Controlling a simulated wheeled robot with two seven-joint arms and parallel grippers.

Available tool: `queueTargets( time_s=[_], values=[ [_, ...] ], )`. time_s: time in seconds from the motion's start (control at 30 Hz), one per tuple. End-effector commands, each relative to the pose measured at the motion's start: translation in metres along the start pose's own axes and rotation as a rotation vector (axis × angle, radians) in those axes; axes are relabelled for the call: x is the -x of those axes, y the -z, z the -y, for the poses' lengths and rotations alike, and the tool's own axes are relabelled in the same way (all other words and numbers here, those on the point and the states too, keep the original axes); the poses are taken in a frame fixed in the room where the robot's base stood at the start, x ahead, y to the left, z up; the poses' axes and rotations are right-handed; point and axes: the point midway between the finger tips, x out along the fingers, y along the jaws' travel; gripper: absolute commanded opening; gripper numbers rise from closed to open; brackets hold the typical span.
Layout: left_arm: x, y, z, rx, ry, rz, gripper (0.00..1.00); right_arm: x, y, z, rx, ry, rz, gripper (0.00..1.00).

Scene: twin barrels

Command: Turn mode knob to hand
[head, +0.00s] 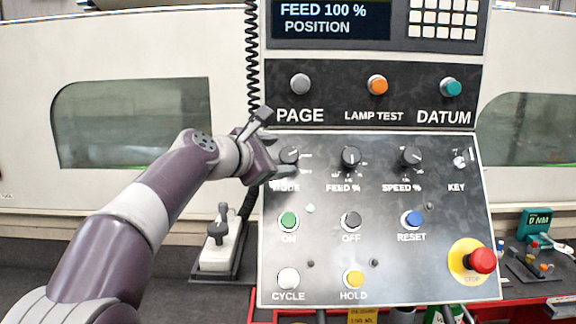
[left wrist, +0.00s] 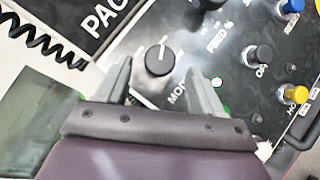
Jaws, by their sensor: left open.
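The mode knob (head: 289,156) is a black round knob with a white pointer line, at the upper left of the lower panel (head: 330,190). In the left wrist view the mode knob (left wrist: 160,60) sits between and just beyond the two grey fingertips. My left gripper (head: 284,165) is at the knob in the head view, partly covering its left side and the MODE label. In the left wrist view my left gripper (left wrist: 163,80) is open, with a finger on each side of the knob. I cannot tell whether either finger touches it. The position labels are unreadable.
The feed knob (head: 351,157) and speed knob (head: 412,156) are to the right. The green ON button (head: 288,220) is below. A red stop button (head: 481,261) is at lower right. A black coiled cable (head: 252,60) hangs left of the panel.

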Motion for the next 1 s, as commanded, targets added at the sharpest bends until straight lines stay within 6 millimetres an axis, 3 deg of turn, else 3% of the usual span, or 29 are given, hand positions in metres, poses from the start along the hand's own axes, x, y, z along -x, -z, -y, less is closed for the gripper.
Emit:
queueTargets(
  time_s=[0.1, 0.3, 0.67, 0.77, 0.8, 0.87, 0.97, 1.0],
  values=[
    [0.03, 0.003, 0.002, -0.001, -0.004, 0.0, 0.67, -0.017, -0.002, 0.0, 0.0, 0.0, 0.0, 0.43],
    [0.064, 0.002, 0.001, 0.0, -0.001, -0.001, 0.67, -0.025, -0.003, 0.0, 0.0, 0.0, 0.0, 0.43],
    [0.071, 0.0, 0.0, -0.002, -0.001, 0.0, 0.67, -0.025, -0.003, 0.0, 0.0, 0.0, 0.0, 0.43],
    [0.071, 0.0, -0.002, -0.087, -0.007, -0.002, 0.67, -0.025, -0.003, 0.0, 0.0, 0.0, 0.0, 0.43],
    [0.07, 0.005, -0.002, -0.194, -0.012, -0.022, 0.67, -0.025, -0.003, 0.0, 0.0, 0.0, 0.0, 0.43],
    [0.059, 0.044, 0.018, -0.409, 0.046, -0.113, 0.67, -0.025, -0.003, 0.0, 0.0, 0.0, 0.0, 0.43],
    [0.052, 0.124, 0.076, -0.768, 0.25, -0.254, 0.67, -0.025, -0.003, 0.0, 0.0, 0.0, 0.0, 0.43],
    [0.056, 0.155, 0.103, -0.904, 0.354, -0.287, 0.67, -0.025, -0.003, 0.0, 0.0, 0.0, 0.0, 0.43]
  ],
)
